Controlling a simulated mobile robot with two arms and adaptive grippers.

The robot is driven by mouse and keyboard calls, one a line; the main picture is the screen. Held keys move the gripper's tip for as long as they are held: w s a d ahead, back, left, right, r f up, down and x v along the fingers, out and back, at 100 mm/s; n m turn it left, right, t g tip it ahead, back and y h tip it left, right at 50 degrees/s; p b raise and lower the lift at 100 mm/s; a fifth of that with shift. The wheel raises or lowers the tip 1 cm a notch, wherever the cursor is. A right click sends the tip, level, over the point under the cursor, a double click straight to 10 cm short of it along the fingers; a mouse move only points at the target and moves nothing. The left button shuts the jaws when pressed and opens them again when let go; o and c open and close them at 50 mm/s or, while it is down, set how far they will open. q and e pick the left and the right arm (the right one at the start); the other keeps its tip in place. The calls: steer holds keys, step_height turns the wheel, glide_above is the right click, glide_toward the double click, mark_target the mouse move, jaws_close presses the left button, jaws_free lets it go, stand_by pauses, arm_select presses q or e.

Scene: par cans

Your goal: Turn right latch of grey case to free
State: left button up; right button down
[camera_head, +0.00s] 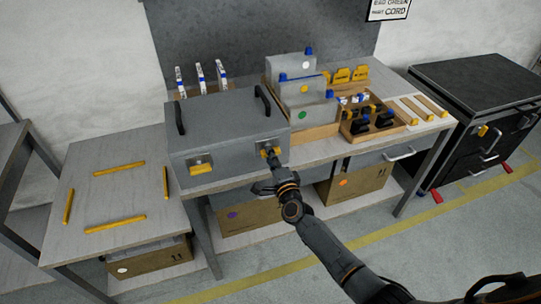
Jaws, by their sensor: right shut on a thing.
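The grey case (222,124) stands closed on the workbench, with two black handles on its lid. Its left latch (201,168) is yellow and sits on the front face. Its right latch (265,152) is also yellow and is partly hidden by my right gripper (270,156). My right gripper is shut on the right latch, with the arm reaching in from the lower right. The exact angle of the right latch is too small to tell. My left gripper is not in view.
Right of the case stand stacked grey boxes (300,91) and a wooden tray (357,137) of dark parts. A lower table (120,200) with yellow strips is at the left. A black cabinet (475,82) stands at the right. Cardboard boxes (355,185) sit on the lower shelf.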

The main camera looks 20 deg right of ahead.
steer(key=shift+f, duration=0.1)
stand_by(0.3)
steer(key=c, duration=1.3)
jaws_free()
steer(key=s, duration=1.2)
steer(key=shift+d, duration=0.2)
